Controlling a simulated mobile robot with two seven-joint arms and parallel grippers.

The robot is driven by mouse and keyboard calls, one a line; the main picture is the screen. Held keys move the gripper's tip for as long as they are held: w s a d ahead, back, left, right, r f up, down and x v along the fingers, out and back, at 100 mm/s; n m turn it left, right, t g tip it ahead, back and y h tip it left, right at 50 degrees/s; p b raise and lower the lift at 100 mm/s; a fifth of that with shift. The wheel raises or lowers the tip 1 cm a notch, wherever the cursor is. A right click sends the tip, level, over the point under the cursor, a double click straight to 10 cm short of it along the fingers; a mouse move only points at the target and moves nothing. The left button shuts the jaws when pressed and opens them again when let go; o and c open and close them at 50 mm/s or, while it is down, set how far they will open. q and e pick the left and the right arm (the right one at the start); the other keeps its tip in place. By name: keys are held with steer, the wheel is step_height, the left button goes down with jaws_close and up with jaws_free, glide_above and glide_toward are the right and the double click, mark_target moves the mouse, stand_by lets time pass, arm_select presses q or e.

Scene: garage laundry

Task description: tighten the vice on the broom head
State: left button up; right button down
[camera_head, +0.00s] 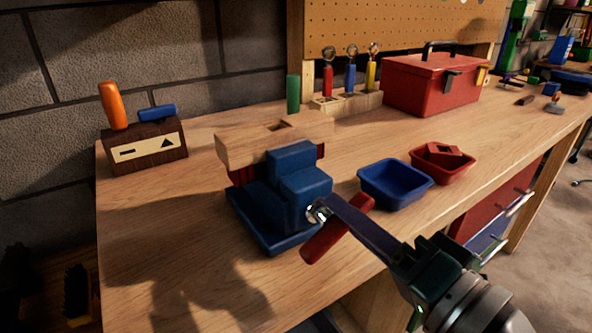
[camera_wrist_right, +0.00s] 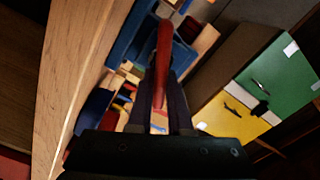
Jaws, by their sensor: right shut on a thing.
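The blue vice (camera_head: 284,200) stands on the workbench, left of the middle in the head view. The wooden broom head (camera_head: 250,146) lies across its top, at the dark red jaws, with a square hole in its upper face. The vice's red handle (camera_head: 338,228) slants across the front of the screw. My right gripper (camera_head: 338,212) is shut on the handle, its fingers reaching in from the lower right. In the right wrist view the red handle (camera_wrist_right: 164,55) stands between the two dark fingers. Whether the jaws press on the broom head cannot be told. My left gripper is not in view.
A blue bin (camera_head: 395,186) and a red bin (camera_head: 443,163) stand right of the vice. Behind are a red toolbox (camera_head: 432,83), a wooden tool rack (camera_head: 347,106) and a green cylinder (camera_head: 293,94). A dark block (camera_head: 143,148) stands left. The front-left bench top is clear.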

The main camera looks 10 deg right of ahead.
steer(key=shift+s, duration=0.1)
stand_by(0.3)
steer(key=c, duration=1.3)
jaws_free()
steer(key=o, duration=0.3)
steer(key=shift+s+f, duration=0.1)
steer(key=shift+s, duration=0.2)
steer(key=shift+o, duration=0.8)
steer(key=shift+w, duration=0.15)
steer(key=v, duration=1)
steer(key=shift+c, duration=0.4)
